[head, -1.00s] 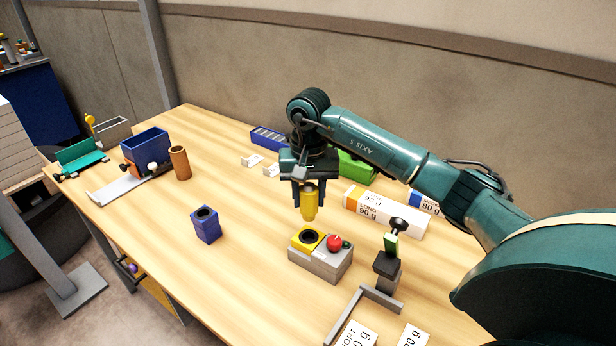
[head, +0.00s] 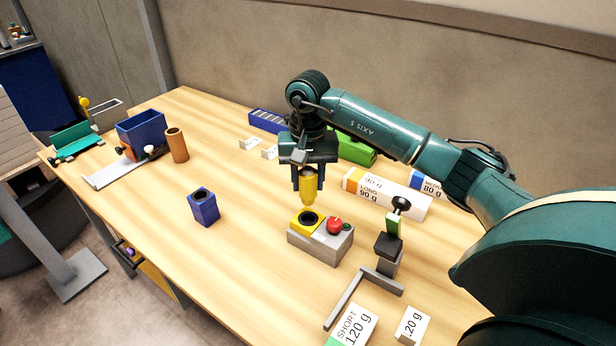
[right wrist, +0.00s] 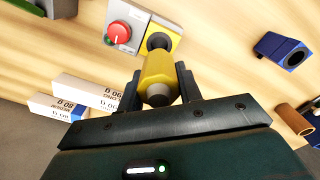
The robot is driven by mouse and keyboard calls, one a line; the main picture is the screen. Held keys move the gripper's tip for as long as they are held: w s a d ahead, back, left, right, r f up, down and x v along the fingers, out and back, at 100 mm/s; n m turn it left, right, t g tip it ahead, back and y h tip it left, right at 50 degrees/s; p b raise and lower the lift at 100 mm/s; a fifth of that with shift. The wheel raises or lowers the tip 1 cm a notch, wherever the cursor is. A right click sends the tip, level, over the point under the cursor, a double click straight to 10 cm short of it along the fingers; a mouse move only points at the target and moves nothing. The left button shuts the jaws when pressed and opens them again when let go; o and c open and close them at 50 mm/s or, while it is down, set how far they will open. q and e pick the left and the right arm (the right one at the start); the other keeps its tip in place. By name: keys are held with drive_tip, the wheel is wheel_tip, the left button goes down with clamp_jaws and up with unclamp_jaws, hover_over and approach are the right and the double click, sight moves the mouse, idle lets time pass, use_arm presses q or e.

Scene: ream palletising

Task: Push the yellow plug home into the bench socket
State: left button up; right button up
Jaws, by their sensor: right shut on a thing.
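The yellow plug (head: 308,187) is upright in my right gripper (head: 308,180), which is shut on it. The bench socket is a dark round hole in a yellow top (head: 305,219) on a grey box, with a red button (head: 334,225) beside it. The plug hangs just above the socket, its lower end close to the hole; a small gap seems to remain. In the right wrist view the plug (right wrist: 158,75) sits between the fingers, and the socket (right wrist: 160,42) shows just beyond it. My left gripper is not in view.
A blue block with a hole (head: 204,207) stands to the left. A black-knobbed fixture (head: 389,250) and grey bracket stand to the right. Ream boxes (head: 388,193) and a green box (head: 355,148) lie behind. Bench between blue block and socket is clear.

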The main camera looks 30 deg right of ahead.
sight(308, 193)
wheel_tip(308, 193, down, 3)
drive_tip(key=shift+b, duration=0.95)
drive_tip(key=shift+f, duration=0.3)
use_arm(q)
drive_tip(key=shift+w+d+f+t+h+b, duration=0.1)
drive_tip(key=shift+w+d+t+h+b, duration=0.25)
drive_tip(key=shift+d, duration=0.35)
use_arm(e)
drive_tip(key=shift+f, duration=0.25)
use_arm(q)
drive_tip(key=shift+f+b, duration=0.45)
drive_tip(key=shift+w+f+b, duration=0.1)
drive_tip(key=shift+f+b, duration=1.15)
drive_tip(key=shift+b, duration=0.15)
use_arm(e)
drive_tip(key=shift+f, duration=1.7)
drive_tip(key=o, duration=1.3)
